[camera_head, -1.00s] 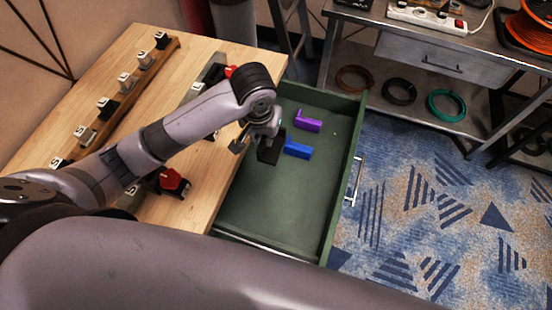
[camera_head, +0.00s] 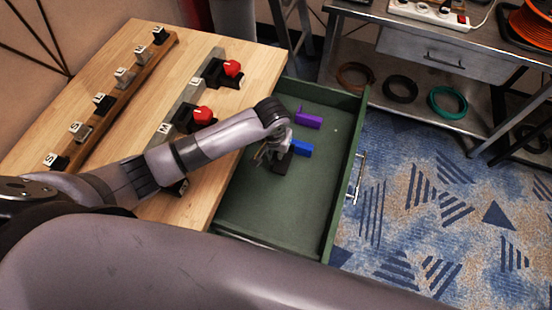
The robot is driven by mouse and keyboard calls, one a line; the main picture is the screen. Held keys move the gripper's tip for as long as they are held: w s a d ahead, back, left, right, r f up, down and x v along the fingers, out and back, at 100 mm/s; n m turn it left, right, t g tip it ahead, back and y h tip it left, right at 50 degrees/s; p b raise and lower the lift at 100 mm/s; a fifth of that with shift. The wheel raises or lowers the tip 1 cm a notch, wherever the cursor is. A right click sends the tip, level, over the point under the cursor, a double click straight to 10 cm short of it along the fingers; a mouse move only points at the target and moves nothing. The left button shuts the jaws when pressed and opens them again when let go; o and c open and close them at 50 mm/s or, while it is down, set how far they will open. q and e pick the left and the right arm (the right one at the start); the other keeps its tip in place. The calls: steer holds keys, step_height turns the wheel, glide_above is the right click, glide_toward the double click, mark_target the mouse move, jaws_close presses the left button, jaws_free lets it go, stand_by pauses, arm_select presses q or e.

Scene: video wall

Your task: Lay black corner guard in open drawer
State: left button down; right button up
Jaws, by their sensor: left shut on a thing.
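The green drawer (camera_head: 305,215) stands open beside the wooden table. My left gripper (camera_head: 277,160) is inside the drawer's outline, shut on the black corner guard (camera_head: 282,166). The guard is low over or against the drawer floor; I cannot tell whether it touches. It is close to a blue corner guard (camera_head: 302,148), and my gripper partly hides it. A purple corner guard (camera_head: 309,119) lies farther back in the drawer. My right gripper is not in view.
On the wooden table (camera_head: 120,125) stand a rack of labelled pieces (camera_head: 122,97) and blocks with red knobs (camera_head: 203,115). A metal workbench (camera_head: 440,62) stands at the back right. The front part of the drawer is clear.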

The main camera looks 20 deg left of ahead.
mark_target(276, 160)
arm_select(q)
steer(key=shift+f, duration=2.2)
steer(key=c, duration=1.7)
jaws_free()
steer(key=shift+f, duration=0.1)
steer(key=r, duration=0.4)
steer(key=s+r, duration=0.1)
steer(key=r, duration=0.7)
steer(key=shift+s+p, duration=0.35)
steer(key=shift+s, duration=0.05)
